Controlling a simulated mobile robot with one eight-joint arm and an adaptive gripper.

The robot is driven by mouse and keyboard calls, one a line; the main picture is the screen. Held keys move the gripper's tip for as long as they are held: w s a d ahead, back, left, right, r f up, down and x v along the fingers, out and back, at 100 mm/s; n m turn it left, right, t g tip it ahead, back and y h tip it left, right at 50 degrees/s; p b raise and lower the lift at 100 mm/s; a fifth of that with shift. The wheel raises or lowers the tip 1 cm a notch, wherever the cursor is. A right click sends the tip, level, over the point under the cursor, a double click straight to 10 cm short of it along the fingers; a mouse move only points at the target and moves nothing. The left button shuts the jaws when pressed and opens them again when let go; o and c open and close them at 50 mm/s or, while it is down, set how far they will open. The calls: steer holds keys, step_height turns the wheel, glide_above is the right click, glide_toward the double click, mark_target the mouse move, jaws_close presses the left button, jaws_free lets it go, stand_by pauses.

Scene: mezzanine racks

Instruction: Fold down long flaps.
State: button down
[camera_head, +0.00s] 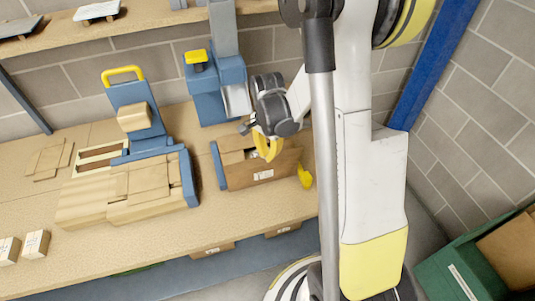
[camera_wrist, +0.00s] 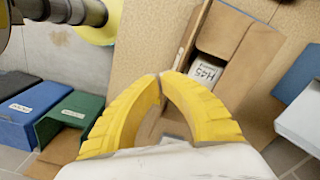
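A brown carton (camera_head: 240,178) stands on the workbench with its labelled side facing out. A lighter flap (camera_head: 236,143) shows at its top left. My gripper (camera_head: 266,152) is over the right part of the carton's top, its yellow fingers pointing down. In the wrist view, the fingers of my gripper (camera_wrist: 161,76) curve together and their tips meet, with nothing clearly held between them. Carton flaps (camera_wrist: 223,30) lie beyond the tips, and a white item marked H45 (camera_wrist: 207,73) shows inside the opening. The fingers hide part of the carton, so I cannot tell each flap's angle.
A blue stop (camera_head: 218,166) is left of the carton and a yellow piece (camera_head: 305,176) is at its right end. A blue machine (camera_head: 215,85) stands behind. Flat cardboard (camera_head: 140,188) lies to the left. A green bin (camera_head: 470,260) is at lower right.

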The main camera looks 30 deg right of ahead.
steer(key=shift+w+f+b, duration=0.1)
steer(key=shift+f+b, duration=0.6)
steer(key=shift+b, duration=0.1)
steer(key=w+d+b, duration=0.1)
steer(key=w+d, duration=0.1)
steer(key=w, duration=0.5)
steer(key=shift+w+d, duration=0.15)
steer(key=shift+w, duration=0.25)
stand_by(0.5)
step_height(320, 180, up, 7)
steer(key=p, duration=0.3)
steer(key=shift+p, duration=0.35)
